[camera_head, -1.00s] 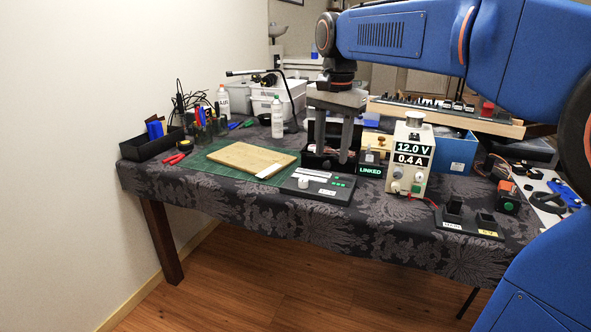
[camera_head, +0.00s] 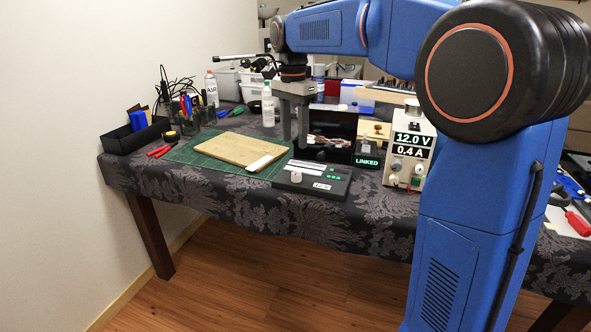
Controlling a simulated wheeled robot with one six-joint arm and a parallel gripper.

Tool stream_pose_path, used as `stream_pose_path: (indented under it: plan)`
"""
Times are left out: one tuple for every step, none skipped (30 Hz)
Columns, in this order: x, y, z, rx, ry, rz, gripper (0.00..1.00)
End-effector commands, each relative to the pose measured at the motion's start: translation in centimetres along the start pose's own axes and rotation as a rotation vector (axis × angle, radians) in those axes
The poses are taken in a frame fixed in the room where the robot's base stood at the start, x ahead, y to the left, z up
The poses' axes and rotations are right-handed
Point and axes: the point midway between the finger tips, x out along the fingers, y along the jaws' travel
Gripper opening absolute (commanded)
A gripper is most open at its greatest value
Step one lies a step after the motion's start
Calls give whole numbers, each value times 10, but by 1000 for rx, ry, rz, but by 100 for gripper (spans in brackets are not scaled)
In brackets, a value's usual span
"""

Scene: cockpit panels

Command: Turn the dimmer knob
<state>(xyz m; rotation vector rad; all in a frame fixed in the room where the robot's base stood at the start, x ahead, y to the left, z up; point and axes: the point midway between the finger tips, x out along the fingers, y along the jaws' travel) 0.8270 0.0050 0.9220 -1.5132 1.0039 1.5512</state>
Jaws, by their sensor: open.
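A low black control panel (camera_head: 318,184) lies near the front edge of the table. A round pale knob (camera_head: 296,178) stands on its left part, with white strips and small green lights beside it. I take this for the dimmer knob; its label is too small to read. My gripper (camera_head: 294,142) points down with its two grey fingers apart and nothing between them. In the picture it is above the knob and apart from it. I cannot tell how far behind the knob the fingertips are.
A wooden board (camera_head: 237,149) lies on a green cutting mat (camera_head: 186,154) to the left. A black open bin (camera_head: 338,124) and a power supply (camera_head: 410,148) reading 12.0 V and 0.4 A stand at right. A spray bottle (camera_head: 268,106) stands behind. My arm covers the table's right part.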

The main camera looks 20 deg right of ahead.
Motion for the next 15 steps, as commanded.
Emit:
stream_pose_path:
  plan:
    - [10,1,0,0,-1,3,43]
    - [15,0,0,0,-1,2,43]
    - [22,1,0,0,-1,3,43]
    - [27,1,0,0,-1,2,43]
    - [33,1,0,0,-1,2,43]
    - [40,1,0,0,-1,3,43]
    - [45,1,0,0,-1,2,43]
    - [50,1,0,0,-1,3,43]
    - [57,1,0,0,-1,2,43]
    - [62,1,0,0,-1,2,43]
    - [68,1,0,0,-1,3,43]
    - [74,1,0,0,-1,2,43]
    - [78,1,0,0,0,2,43]
    - [83,1,0,0,-1,3,43]
    - [88,1,0,0,0,2,43]
